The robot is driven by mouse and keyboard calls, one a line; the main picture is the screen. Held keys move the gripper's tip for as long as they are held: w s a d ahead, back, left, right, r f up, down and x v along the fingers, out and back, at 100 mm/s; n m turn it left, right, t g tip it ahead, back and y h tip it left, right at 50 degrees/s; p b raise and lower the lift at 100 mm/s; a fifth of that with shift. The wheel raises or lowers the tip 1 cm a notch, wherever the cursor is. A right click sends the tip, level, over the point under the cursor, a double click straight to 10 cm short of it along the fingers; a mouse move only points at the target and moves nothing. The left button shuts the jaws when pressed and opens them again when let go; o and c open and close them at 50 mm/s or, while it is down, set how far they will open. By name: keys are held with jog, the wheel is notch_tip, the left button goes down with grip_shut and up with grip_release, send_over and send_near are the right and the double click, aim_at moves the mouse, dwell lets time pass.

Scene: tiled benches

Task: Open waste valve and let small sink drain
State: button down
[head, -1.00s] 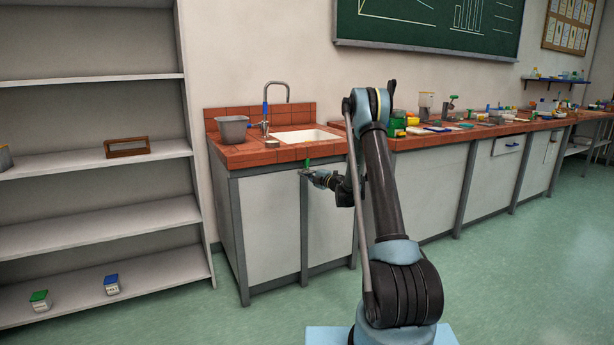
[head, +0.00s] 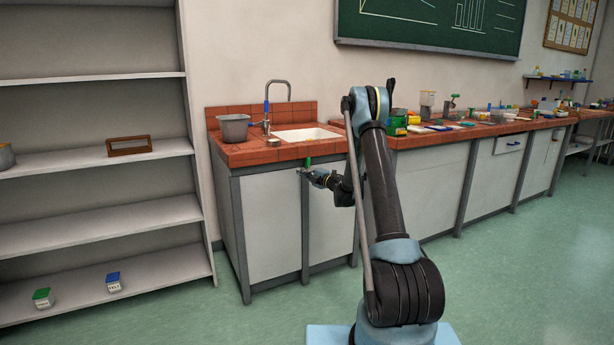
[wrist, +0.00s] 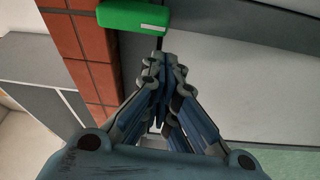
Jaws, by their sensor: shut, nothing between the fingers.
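The small pale sink (head: 298,135) is set in the red tiled bench top, with a tall grey tap (head: 266,108) behind its left side. A green handle (head: 309,160), which looks like the waste valve's, is at the bench's front edge below the sink. It also shows at the top of the wrist view (wrist: 134,16). My gripper (head: 305,172) is just below the green handle, in front of the cabinet. In the wrist view its fingers (wrist: 160,62) are together and empty, their tips close to the handle. I cannot tell whether they touch it. Water in the sink cannot be made out.
The cabinet front (head: 268,228) is close behind my gripper. A crowded bench runs right; shelves (head: 95,225) stand left. The green floor is clear.

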jog(key=s+a+v, duration=0.2)
jog(key=v, duration=0.7)
jog(key=s+d+r+m+t+h, duration=0.1)
jog(key=d+r+m+t+h, duration=0.3)
jog(key=r, duration=0.4)
jog(key=d+r+m+t+h, duration=0.25)
jog(key=d+r+m, duration=0.3)
jog(key=r, duration=0.35)
jog(key=s+d+r+m+g+h, duration=0.2)
jog(key=s+d+r+m+h, duration=0.2)
jog(key=s+d+m+h, duration=0.55)
jog(key=s+d+f+m+g+h, duration=0.1)
jog(key=s+d+f+m+g, duration=0.2)
jog(key=s, duration=0.7)
jog(key=s+d+f+m+g, duration=0.25)
jog(key=s+f+g, duration=0.2)
jog(key=s, duration=0.65)
jog(key=s+a+f+g+y, duration=0.1)
jog(key=s+a+f+g, duration=0.1)
jog(key=s+f, duration=0.3)
jog(key=s+a+f+m+g+y, duration=0.1)
jog(key=s+a+f+g, duration=0.1)
jog(key=s, duration=1.2)
jog(key=s+a+f+g+y, duration=0.1)
jog(key=s+a+f+g, duration=0.2)
jog(key=s+f, duration=0.4)
jog(key=s, duration=0.3)
jog(key=shift+f+g+y, duration=0.3)
jog(key=shift+y, duration=0.1)
